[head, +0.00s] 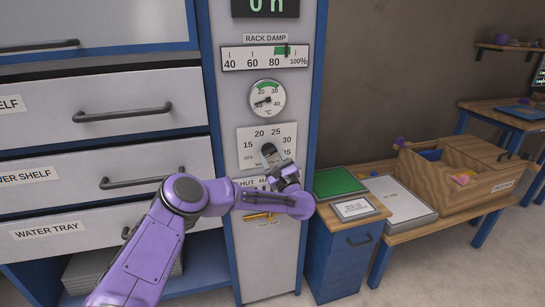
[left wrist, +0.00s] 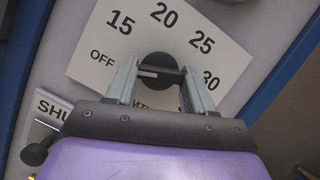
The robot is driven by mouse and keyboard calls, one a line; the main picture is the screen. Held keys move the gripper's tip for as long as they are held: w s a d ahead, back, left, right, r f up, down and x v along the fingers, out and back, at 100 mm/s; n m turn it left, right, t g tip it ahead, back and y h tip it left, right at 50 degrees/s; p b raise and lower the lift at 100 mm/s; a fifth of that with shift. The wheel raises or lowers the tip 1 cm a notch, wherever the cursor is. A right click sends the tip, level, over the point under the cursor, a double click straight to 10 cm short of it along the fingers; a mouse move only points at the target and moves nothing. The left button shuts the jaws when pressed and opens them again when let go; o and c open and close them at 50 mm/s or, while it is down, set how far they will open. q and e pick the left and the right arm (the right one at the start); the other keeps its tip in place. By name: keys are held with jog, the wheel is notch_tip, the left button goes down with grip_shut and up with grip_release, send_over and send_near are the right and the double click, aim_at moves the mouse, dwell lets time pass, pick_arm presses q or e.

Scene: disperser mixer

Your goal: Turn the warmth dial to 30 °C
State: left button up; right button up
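In the head view my left gripper (head: 277,168) covers the lower part of the plate. The pointer's setting is not clear. The 30 mark shows right of the fingers in the left wrist view. My right gripper is not in view.
A round °C gauge (head: 267,98) and a rack damp scale (head: 265,57) sit above the dial. A brass-coloured handle (head: 260,217) is below it. Drawers with bar handles (head: 122,113) stand left. A blue cabinet (head: 345,255) and a wooden box (head: 460,170) stand right.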

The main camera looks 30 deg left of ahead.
pick_arm(q)
jog(key=c, duration=0.4)
jog(key=shift+o, duration=0.2)
jog(key=shift+f+m, duration=0.1)
jog(key=shift+m, duration=0.2)
